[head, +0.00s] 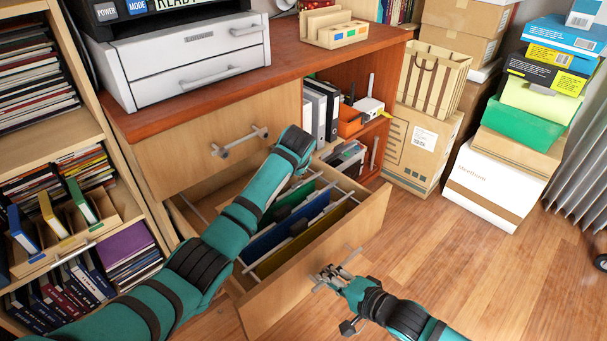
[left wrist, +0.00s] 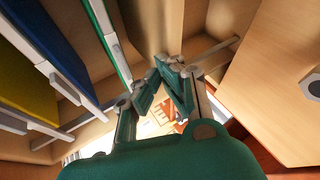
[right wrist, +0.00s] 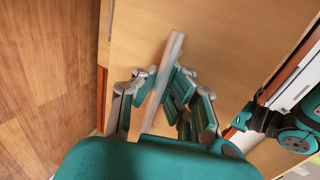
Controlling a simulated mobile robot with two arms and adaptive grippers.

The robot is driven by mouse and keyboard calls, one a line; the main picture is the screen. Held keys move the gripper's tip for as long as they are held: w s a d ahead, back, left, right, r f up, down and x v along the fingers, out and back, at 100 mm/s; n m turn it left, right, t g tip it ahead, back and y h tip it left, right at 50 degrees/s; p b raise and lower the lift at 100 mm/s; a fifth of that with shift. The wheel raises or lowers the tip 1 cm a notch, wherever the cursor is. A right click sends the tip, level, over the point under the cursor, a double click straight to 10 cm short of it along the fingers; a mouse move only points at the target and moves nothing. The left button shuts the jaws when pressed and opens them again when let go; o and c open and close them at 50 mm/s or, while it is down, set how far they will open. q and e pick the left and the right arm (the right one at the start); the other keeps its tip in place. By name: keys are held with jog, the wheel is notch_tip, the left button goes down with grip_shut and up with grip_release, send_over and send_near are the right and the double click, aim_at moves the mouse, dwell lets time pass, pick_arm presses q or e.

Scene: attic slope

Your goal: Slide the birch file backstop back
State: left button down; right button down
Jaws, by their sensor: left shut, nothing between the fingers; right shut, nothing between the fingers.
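The open file drawer (head: 285,288) holds hanging files, among them a blue file (head: 275,238) and a green one. In the left wrist view a pale birch panel (left wrist: 152,25) stands just beyond the green file (left wrist: 103,35); it looks like the backstop. In the head view my left arm hides it. My left gripper (left wrist: 166,70) is shut and empty inside the drawer, close to this panel; I cannot tell whether it touches.
The shut upper drawer (head: 190,150) and its handle (head: 240,142) sit above the open one. A printer (head: 185,60) stands on the cabinet top. A bookshelf (head: 90,125) is close on the left. Boxes (head: 495,180) stand at the right; the floor in front is clear.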

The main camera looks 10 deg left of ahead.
pick_arm(q)
jog(key=s+d+r, duration=0.5)
jog(key=s+r, duration=0.3)
jog(key=a+r+x, duration=0.1)
jog(key=a+x, duration=0.1)
jog(key=x, duration=1)
jog(key=shift+w+a+f, duration=0.2)
jog(key=shift+w, duration=0.25)
